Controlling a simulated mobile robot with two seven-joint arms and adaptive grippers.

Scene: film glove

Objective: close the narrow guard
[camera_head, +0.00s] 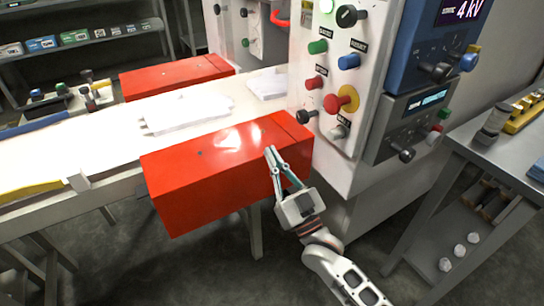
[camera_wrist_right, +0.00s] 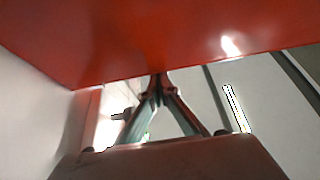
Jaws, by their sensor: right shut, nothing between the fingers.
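A red box-shaped guard (camera_head: 205,170) lies across the near side of the white conveyor bed. A seam near its right end sets off a short red section (camera_head: 287,128) against the machine. A second, smaller-looking red guard (camera_head: 170,78) lies across the far side. I cannot tell for sure which is the narrow one. My right gripper (camera_head: 270,151) is shut and empty, its fingertips in front of the near guard's right part. In the right wrist view the tips (camera_wrist_right: 158,78) meet the lower edge of a red surface (camera_wrist_right: 160,40); contact is unclear. My left gripper is out of view.
The machine's control panel (camera_head: 330,75) with knobs and buttons stands just right of the near guard. White flat pieces (camera_head: 185,112) lie on the bed (camera_head: 110,150). A grey workbench (camera_head: 490,140) stands at the right. Floor is open in front.

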